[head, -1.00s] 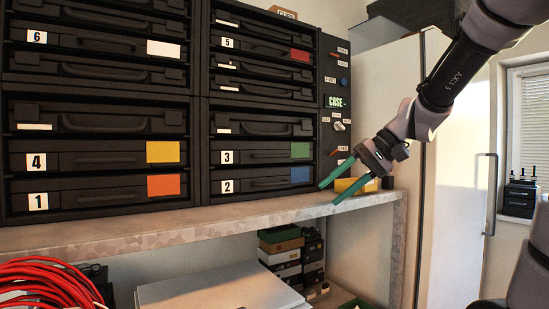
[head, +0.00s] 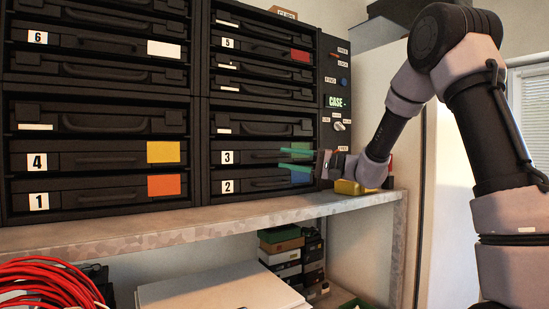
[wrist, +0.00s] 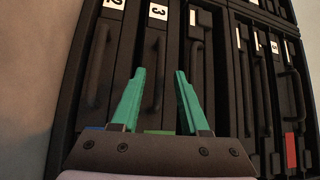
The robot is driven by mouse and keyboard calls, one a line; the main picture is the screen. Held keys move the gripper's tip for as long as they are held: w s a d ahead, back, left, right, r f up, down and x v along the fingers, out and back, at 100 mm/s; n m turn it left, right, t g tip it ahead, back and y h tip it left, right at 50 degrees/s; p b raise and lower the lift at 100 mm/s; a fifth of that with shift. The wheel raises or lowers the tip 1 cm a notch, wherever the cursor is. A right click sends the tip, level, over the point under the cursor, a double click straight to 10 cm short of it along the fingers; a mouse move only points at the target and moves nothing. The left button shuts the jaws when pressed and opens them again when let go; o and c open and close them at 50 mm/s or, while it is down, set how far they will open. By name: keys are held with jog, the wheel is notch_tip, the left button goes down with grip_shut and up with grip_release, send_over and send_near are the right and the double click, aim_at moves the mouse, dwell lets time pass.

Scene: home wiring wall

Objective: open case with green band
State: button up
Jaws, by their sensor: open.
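The case with the green band (head: 300,147) is the one labelled 3, lying flat and closed in the right-hand rack; its handle (head: 258,157) is on its front. My gripper (head: 282,159) is open and empty at the right end of this case, its green fingers pointing left and partly covering the green and blue bands. In the wrist view, the handle of case 3 (wrist: 153,75) appears between my two fingertips (wrist: 159,72). I cannot tell whether they touch it. A bit of green band (wrist: 158,132) shows between the finger bases.
Case 2 with a blue band (head: 240,186) lies directly below. Case 5 with a red band (head: 262,48) is higher up. A panel with switches and a lit sign (head: 337,102) stands right of the rack. A yellow object (head: 350,187) sits on the shelf (head: 230,219) beneath my wrist.

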aim_at(275, 156)
jog(key=shift+x, duration=2.25)
grip_shut()
jog(key=shift+f, duration=0.1)
